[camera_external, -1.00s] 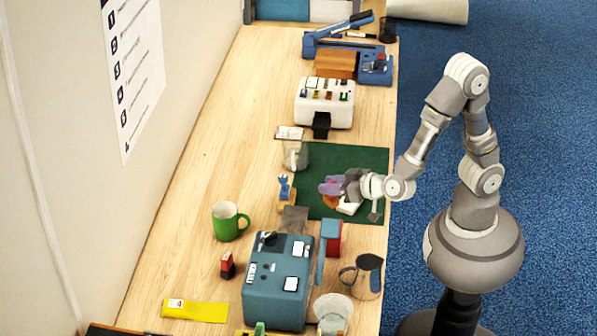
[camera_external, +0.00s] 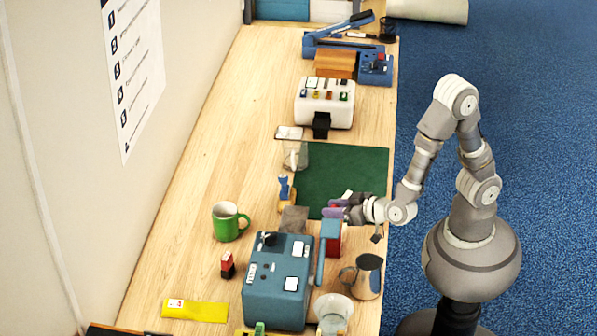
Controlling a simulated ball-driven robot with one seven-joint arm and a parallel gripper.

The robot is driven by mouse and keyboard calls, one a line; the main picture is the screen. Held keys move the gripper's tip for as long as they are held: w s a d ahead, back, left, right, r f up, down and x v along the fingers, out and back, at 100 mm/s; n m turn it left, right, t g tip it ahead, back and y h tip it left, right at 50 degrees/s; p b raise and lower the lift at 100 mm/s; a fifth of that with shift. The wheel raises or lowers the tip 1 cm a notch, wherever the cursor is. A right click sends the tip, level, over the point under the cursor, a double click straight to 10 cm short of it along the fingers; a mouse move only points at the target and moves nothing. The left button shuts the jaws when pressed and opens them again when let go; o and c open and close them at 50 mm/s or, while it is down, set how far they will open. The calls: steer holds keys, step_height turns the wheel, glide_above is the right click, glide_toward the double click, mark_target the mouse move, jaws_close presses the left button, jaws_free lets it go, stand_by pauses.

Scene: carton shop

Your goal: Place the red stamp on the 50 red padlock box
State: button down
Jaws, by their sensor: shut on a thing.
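My gripper (camera_external: 338,211) is low over the front edge of the green mat, just behind the blue-topped red block. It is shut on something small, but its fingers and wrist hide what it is. A small white piece (camera_external: 347,194) shows at its upper edge; I cannot tell whether it is held. A small red and dark block (camera_external: 228,265), stamp-like, stands on the table left of the blue machine. I cannot make out a number 50 or a padlock mark on any box.
The blue machine (camera_external: 278,280) and the blue-topped red block (camera_external: 331,238) stand close in front. A metal jug (camera_external: 368,276), glass bowl (camera_external: 333,312), green mug (camera_external: 226,222) and yellow strip (camera_external: 195,310) are nearby. The green mat (camera_external: 350,165) is mostly clear.

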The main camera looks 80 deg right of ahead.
steer(key=shift+f, duration=0.15)
steer(key=c, duration=0.8)
jaws_free()
steer(key=shift+c, duration=0.2)
steer(key=shift+s+a+r, duration=0.15)
steer(key=shift+s+r, duration=0.05)
steer(key=shift+r, duration=0.15)
steer(key=b+v, duration=0.2)
steer(key=v, duration=0.9)
steer(key=shift+s, duration=0.25)
